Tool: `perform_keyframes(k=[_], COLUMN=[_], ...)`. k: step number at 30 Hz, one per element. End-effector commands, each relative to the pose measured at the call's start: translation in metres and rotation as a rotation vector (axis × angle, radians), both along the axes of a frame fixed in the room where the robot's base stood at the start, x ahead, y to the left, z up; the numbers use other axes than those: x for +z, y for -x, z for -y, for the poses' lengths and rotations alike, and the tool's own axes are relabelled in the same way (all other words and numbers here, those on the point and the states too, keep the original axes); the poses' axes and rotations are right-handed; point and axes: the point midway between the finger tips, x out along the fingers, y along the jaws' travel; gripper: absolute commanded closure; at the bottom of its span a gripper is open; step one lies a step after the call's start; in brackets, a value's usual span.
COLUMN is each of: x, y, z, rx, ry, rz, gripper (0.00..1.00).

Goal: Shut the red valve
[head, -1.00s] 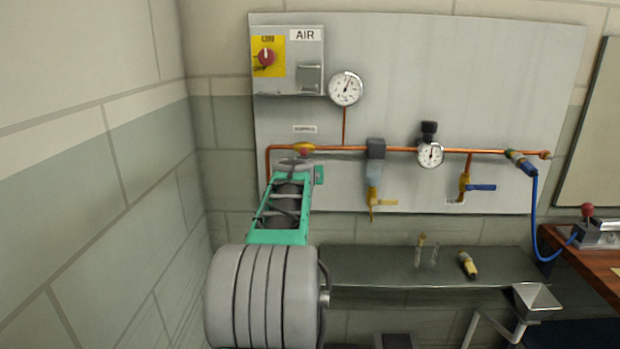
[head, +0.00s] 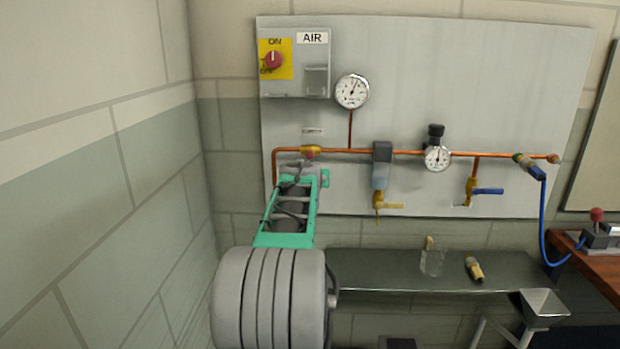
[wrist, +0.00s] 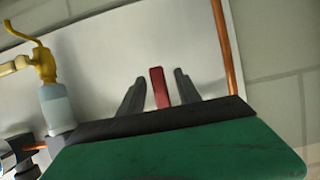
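The red valve (head: 309,153) sits on the copper pipe at the left of the wall panel, with a brass-yellow body. Its red handle (wrist: 160,88) shows upright in the wrist view. My gripper (wrist: 159,78) is open, with one grey finger on each side of the handle. A gap shows between the handle and each finger, so they look apart. In the head view my gripper (head: 300,167) is just below the valve, and my arm hides its fingers and most of the handle.
A filter with a yellow tap (head: 381,175), a regulator gauge (head: 437,158) and a blue-handled valve (head: 486,191) sit right along the pipe. A round gauge (head: 352,91) and the AIR switch box (head: 310,60) are above. A shelf (head: 380,270) runs below. A wall is close on the left.

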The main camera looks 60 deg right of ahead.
Motion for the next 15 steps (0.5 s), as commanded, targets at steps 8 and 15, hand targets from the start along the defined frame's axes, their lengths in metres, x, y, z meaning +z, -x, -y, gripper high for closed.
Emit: perform_keyframes(k=[8,15], x=[0.018,0.029], y=[0.017,0.028], z=[-0.038,-0.065], rx=[0.000,-0.001], ry=[0.004,0.001], rz=[0.002,0.000], gripper=[0.60,0.60])
